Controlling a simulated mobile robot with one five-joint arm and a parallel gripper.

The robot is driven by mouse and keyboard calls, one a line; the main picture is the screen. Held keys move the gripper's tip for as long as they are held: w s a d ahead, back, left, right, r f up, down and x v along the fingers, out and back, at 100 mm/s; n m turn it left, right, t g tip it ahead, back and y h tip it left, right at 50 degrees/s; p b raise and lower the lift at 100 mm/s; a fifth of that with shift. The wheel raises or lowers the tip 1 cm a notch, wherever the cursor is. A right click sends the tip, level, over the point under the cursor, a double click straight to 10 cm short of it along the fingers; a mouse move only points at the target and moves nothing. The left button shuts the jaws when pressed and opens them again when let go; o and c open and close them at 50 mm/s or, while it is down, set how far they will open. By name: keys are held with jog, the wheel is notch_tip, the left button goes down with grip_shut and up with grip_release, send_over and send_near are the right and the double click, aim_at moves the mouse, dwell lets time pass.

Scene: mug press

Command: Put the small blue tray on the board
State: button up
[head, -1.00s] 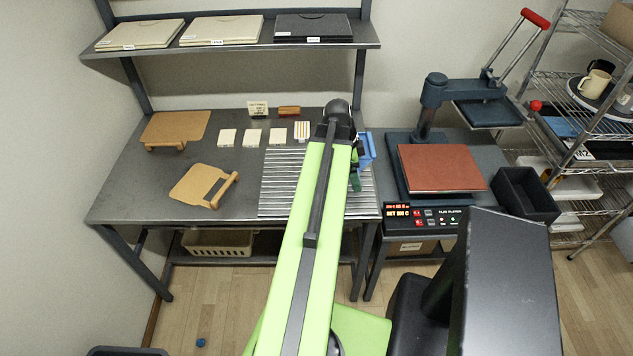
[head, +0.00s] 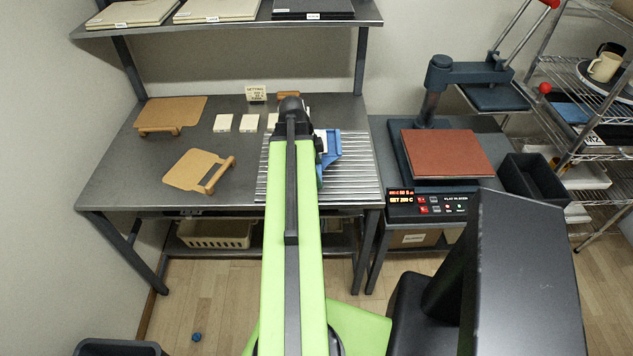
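A blue piece (head: 332,152) shows beside the end of my arm, above the ribbed metal plate on the table. It looks like the small blue tray, but the arm hides part of it. My gripper (head: 320,150) is mostly hidden behind the arm's end, so I cannot tell how its fingers stand on the blue piece. Two tan boards with wooden handles lie on the left of the table: one at the back (head: 172,112) and one nearer the front (head: 195,168). I cannot tell which is the task's board.
Several pale cards, one of them here (head: 223,123), lie at the table's back. The ribbed plate (head: 360,180) is under my arm. A press with a red-brown pad (head: 445,155) and a black bin (head: 535,178) stand right. An overhead shelf (head: 225,22) spans the table.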

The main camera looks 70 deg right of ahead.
notch_tip(320, 180, down, 4)
jog(key=b, duration=0.4)
jog(key=shift+f, duration=0.15)
jog(key=shift+r+p, duration=0.25)
jog(key=shift+p, duration=0.05)
jog(key=shift+f, duration=0.2)
jog(key=o, duration=1.7)
jog(key=shift+c, duration=0.2)
jog(key=shift+r, duration=0.1)
jog(key=p+v, duration=1.1)
jog(key=v, duration=0.1)
jog(key=shift+p, duration=0.35)
jog(key=shift+r, duration=0.1)
